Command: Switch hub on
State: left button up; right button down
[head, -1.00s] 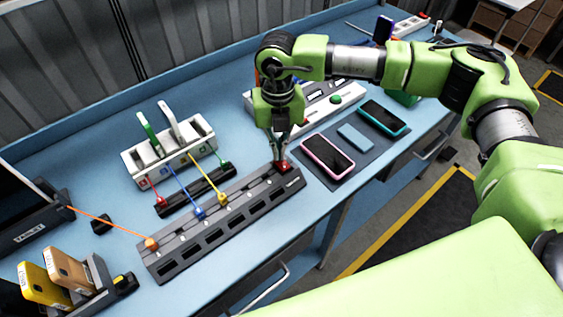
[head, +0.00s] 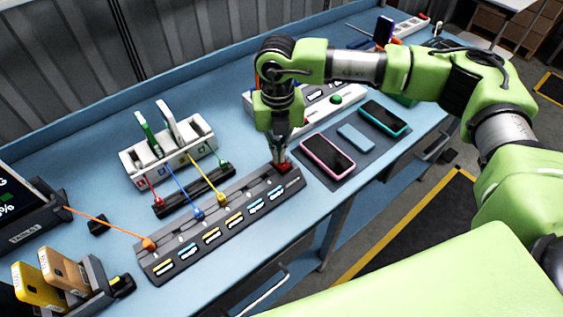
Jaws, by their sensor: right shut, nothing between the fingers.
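The hub (head: 222,222) is a long dark grey bar on the blue bench, with a row of ports along its front. The port labels now show lit yellow and blue marks. A red switch (head: 284,168) sits at its far right end. My right gripper (head: 281,162) is shut and empty, pointing down with its fingertips at the red switch, apparently touching it and partly hiding it. My left gripper is not in view.
A white rack (head: 170,148) with upright devices stands behind the hub. A pink-framed phone (head: 327,156) and a teal-framed phone (head: 384,117) lie on a dark mat to the right. A screen (head: 22,212) and yellow and tan devices (head: 62,272) stand at the left.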

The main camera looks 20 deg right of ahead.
jog(key=shift+s+f, duration=0.1)
jog(key=shift+r+p, duration=0.45)
jog(key=shift+r, duration=0.35)
jog(key=shift+r+p, duration=1.05)
jog(key=shift+r, duration=1.65)
